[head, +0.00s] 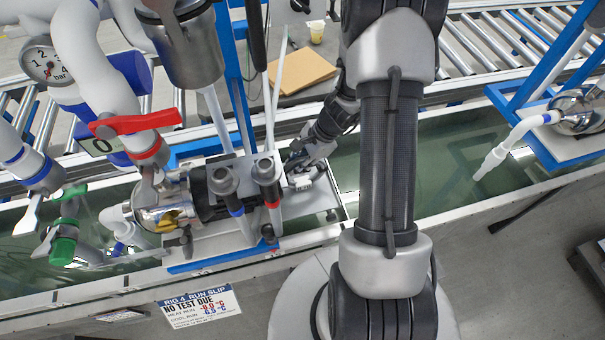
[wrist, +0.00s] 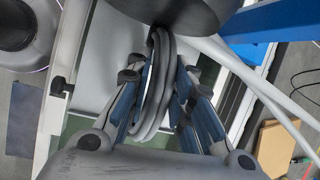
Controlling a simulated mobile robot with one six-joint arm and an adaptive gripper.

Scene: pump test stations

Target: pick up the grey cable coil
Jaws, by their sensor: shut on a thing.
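The grey cable coil (wrist: 162,85) shows in the wrist view as several dark grey loops between the two fingers. My gripper (wrist: 165,95) is shut on the coil, with one finger on each side of it. Part of the coil's upper end is hidden behind a dark round part at the top of the wrist view. In the head view my gripper (head: 300,172) is at the white tray right of the pump, and the coil is too small and covered to make out there. I cannot tell whether the coil touches the tray.
A blue post (head: 238,80) rises behind. A water trough (head: 450,160) runs across. A red-handled valve (head: 135,122) is at left. A roller conveyor (head: 500,40) lies beyond.

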